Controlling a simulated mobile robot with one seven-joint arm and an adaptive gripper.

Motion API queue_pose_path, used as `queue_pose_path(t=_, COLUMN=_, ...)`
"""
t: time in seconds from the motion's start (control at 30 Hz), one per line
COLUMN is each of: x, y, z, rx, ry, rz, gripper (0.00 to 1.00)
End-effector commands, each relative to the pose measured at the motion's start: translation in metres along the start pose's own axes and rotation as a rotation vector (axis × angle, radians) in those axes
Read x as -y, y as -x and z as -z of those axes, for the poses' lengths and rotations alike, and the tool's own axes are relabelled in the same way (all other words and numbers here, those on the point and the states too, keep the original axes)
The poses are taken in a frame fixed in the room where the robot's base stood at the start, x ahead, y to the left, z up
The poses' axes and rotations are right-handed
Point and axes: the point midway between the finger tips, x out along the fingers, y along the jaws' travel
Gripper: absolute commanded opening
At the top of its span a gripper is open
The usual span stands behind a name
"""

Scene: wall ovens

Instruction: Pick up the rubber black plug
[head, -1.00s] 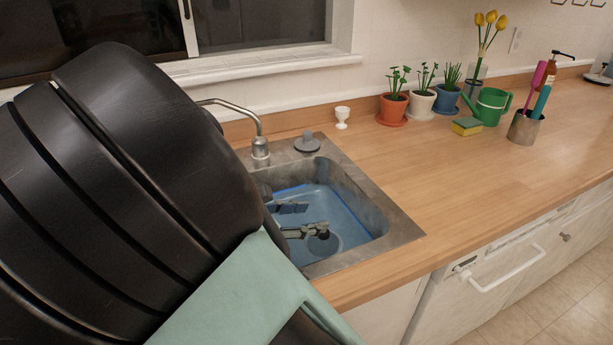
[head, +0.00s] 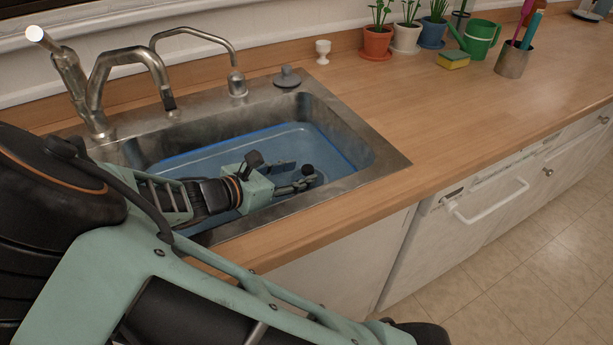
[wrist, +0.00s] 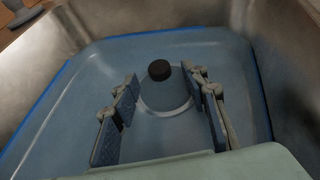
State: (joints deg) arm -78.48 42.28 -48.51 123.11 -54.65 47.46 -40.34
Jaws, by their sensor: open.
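The black rubber plug (wrist: 159,69) stands in the blue-lined sink basin at the drain ring, as the wrist view shows. In the head view it is a small dark round shape (head: 307,170) by my fingertips. My gripper (wrist: 164,92) is open, with one finger on each side of the picture. The plug lies ahead, near the fingertips and roughly centred between them. I cannot tell whether the tips are level with it. In the head view my gripper (head: 298,177) is down inside the basin, and nothing is held.
Metal sink walls (head: 340,130) surround the gripper closely. A faucet (head: 110,80) and a thinner spout (head: 235,75) stand behind the basin. A grey stopper-like object (head: 287,77) sits on the back right rim. A white egg cup (head: 322,50) stands beyond it. The wooden counter (head: 430,100) is largely clear.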

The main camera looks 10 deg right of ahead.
Motion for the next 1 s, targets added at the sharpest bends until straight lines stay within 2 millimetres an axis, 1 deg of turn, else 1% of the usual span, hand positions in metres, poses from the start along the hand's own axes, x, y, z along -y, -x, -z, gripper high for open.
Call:
queue_pose_path(t=0.03, x=0.001, y=-0.010, z=0.002, rx=0.002, ry=0.000, rz=0.004, gripper=0.41)
queue_pose_path(t=0.1, x=0.002, y=-0.021, z=0.002, rx=0.003, ry=0.001, rz=0.005, gripper=0.41)
queue_pose_path(t=0.23, x=0.001, y=-0.036, z=0.001, rx=0.002, ry=0.000, rz=0.003, gripper=0.41)
queue_pose_path(t=0.33, x=0.001, y=-0.041, z=0.001, rx=0.001, ry=0.000, rz=0.002, gripper=0.41)
queue_pose_path(t=0.53, x=0.001, y=-0.041, z=0.000, rx=0.000, ry=0.000, rz=0.001, gripper=0.41)
queue_pose_path(t=0.9, x=0.001, y=-0.040, z=0.000, rx=0.000, ry=0.000, rz=0.001, gripper=0.00)
queue_pose_path(t=1.0, x=0.001, y=-0.040, z=0.000, rx=0.001, ry=0.000, rz=0.001, gripper=0.00)
